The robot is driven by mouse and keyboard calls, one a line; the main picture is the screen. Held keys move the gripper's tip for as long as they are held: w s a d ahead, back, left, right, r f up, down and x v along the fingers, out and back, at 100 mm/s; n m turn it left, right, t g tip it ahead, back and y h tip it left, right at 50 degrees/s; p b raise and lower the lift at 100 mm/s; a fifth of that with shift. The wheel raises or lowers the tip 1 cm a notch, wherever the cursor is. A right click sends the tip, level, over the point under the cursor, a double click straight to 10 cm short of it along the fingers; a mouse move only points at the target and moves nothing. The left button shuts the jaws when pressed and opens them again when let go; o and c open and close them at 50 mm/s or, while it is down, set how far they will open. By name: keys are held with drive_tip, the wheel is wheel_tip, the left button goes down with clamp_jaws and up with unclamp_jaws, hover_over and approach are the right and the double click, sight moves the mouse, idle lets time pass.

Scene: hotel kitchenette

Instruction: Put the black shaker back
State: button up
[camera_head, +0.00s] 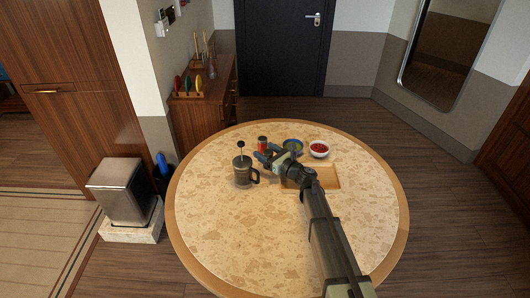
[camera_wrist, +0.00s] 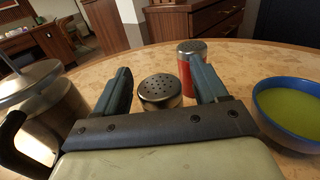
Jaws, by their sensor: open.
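My gripper (camera_head: 268,156) is low over the round table, with its jaws open. In the wrist view a shaker with a perforated metal lid (camera_wrist: 160,91) stands upright between the two open fingers (camera_wrist: 161,72), apart from both. Most of its body is hidden by the gripper's base, so its colour is hard to tell; it is probably the black shaker. In the head view the gripper hides it. A red shaker with a metal lid (camera_wrist: 190,62) stands just behind the right finger; it also shows in the head view (camera_head: 262,142).
A French press (camera_head: 242,173) stands close left of my gripper. A blue-rimmed bowl of green food (camera_wrist: 296,105) is close on the right, with a white bowl of red food (camera_head: 319,149) beyond. A wooden board (camera_head: 331,178) lies under my arm. The table's front left is clear.

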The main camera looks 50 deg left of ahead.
drive_tip(key=d, duration=1.1)
drive_tip(key=shift+d, duration=0.1)
